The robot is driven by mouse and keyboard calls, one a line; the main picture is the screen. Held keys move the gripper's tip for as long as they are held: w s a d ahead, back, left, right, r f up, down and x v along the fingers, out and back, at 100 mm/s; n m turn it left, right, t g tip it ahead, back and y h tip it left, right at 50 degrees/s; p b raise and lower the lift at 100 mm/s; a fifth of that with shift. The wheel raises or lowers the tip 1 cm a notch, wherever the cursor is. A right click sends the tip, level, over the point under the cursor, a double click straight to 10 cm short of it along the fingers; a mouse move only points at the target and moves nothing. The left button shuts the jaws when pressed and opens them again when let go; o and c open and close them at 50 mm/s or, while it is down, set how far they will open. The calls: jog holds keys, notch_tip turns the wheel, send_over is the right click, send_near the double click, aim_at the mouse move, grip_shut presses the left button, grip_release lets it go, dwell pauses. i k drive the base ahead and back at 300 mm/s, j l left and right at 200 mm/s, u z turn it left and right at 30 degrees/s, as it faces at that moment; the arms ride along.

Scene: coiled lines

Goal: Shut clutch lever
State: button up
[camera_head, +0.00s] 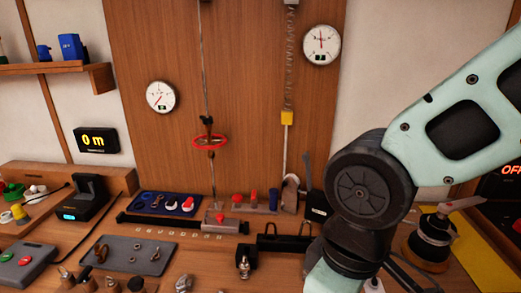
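An upright dark grey lever (306,170) stands above a small black block (316,206) at the back of the bench; it looks like the clutch lever, though no readable label confirms this. It is raised, not folded down. A pale rounded fitting (290,190) is just left of it, below a taut line (285,150). My arm fills the right side, its dark joint close to the right of the lever in the picture. The arm runs down out of the bottom edge, and my gripper's fingers do not show.
A row of red-topped knobs (253,196) stands left of the lever. A blue tray (166,204) and a grey mat (130,255) with small metal parts lie left. A black bracket (285,240) stands in front. A drum-like device (430,242) is right of my arm.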

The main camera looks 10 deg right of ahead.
aim_at(305, 155)
jog(key=i+j, duration=0.1)
jog(key=j, duration=0.45)
jog(key=i+j, duration=0.1)
jog(key=j, duration=0.45)
jog(key=i+j, duration=0.1)
jog(key=j, duration=0.4)
jog(key=j+z, duration=0.45)
jog(key=j, duration=0.35)
jog(key=j+z, duration=0.4)
jog(key=j, duration=0.45)
jog(key=z, duration=0.7)
jog(key=l+u, duration=0.3)
jog(key=i+l+u, duration=0.1)
jog(key=l+u, duration=0.25)
jog(key=i+j, duration=0.05)
jog(key=j, duration=0.05)
